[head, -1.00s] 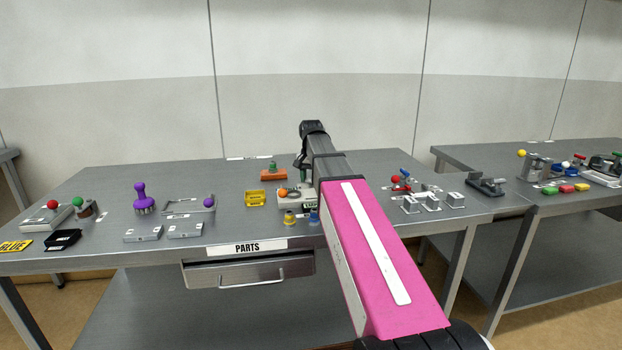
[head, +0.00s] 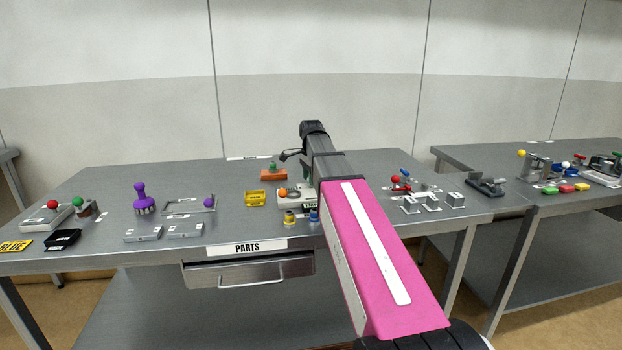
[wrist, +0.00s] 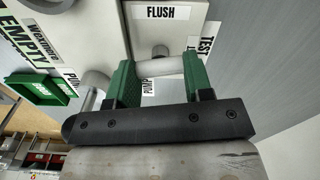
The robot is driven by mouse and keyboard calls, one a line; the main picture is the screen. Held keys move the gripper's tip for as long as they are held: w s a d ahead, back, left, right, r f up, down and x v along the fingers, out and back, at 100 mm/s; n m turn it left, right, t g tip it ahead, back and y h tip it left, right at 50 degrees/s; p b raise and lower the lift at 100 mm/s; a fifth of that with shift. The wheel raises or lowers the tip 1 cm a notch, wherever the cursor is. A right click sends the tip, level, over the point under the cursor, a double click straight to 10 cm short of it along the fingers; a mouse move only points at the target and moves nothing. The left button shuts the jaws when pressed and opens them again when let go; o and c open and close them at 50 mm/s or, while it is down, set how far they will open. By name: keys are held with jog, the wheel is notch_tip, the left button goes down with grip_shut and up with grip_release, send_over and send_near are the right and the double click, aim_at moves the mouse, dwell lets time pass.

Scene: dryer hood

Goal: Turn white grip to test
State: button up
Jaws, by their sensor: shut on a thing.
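In the wrist view, the white grip (wrist: 160,67) is a short pale cylinder in front of a light panel. My gripper (wrist: 161,77) is shut on it, with one green finger pad at each end. The TEST label (wrist: 207,46) is to the right of the grip, and the FLUSH label (wrist: 167,12) is above it.
Small yellow and blue pieces stand in front. Red and blue knobs and grey brackets (head: 432,202) are right of my arm.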

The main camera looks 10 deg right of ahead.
jog(key=shift+m, duration=1.1)
jog(key=o, duration=0.9)
jog(key=shift+r, duration=0.15)
notch_tip(320, 180, up, 11)
jog(key=shift+f, duration=0.2)
